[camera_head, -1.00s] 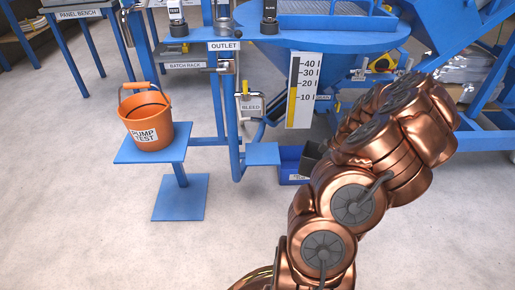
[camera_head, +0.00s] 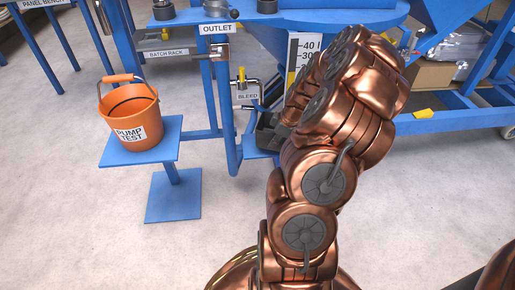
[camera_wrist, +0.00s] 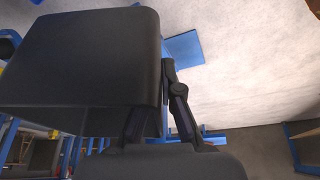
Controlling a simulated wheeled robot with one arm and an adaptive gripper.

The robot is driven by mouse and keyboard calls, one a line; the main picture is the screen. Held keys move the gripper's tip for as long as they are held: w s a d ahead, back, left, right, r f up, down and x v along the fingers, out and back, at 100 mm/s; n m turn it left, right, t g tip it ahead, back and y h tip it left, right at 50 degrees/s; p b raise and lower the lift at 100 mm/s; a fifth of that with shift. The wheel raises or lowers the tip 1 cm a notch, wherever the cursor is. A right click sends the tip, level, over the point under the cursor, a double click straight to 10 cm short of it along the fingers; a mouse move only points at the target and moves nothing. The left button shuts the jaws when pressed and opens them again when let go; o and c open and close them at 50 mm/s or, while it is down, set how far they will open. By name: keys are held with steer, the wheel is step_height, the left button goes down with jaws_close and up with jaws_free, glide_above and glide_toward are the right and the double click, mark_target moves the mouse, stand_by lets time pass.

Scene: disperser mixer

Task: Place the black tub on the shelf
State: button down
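The black tub (camera_wrist: 80,55) fills the upper left of the wrist view, close to the camera. My gripper (camera_wrist: 162,82) is shut on its wall, with one finger outside and the other partly hidden by the tub. In the head view the dark tub (camera_head: 266,132) shows beside my arm, which hides part of it and the gripper. It overlaps the small blue shelf (camera_head: 250,152) below the bleed valve; I cannot tell whether it touches it.
An orange bucket (camera_head: 131,120) marked PUMP TEST stands on a blue plate at left. The bleed valve (camera_head: 246,86) and outlet (camera_head: 217,48) are close above the small shelf. A blue cart (camera_head: 470,115) stands at right. The floor in front is clear.

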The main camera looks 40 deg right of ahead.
mark_target(258, 146)
steer(key=w+a, duration=0.1)
steer(key=w, duration=0.2)
steer(key=w+a+b, duration=0.1)
steer(key=w, duration=0.1)
steer(key=shift+a, duration=0.3)
step_height(258, 146, down, 4)
steer(key=shift+r+b, duration=0.15)
steer(key=shift+b, duration=0.9)
steer(key=shift+r, duration=0.1)
steer(key=c, duration=1.3)
jaws_free()
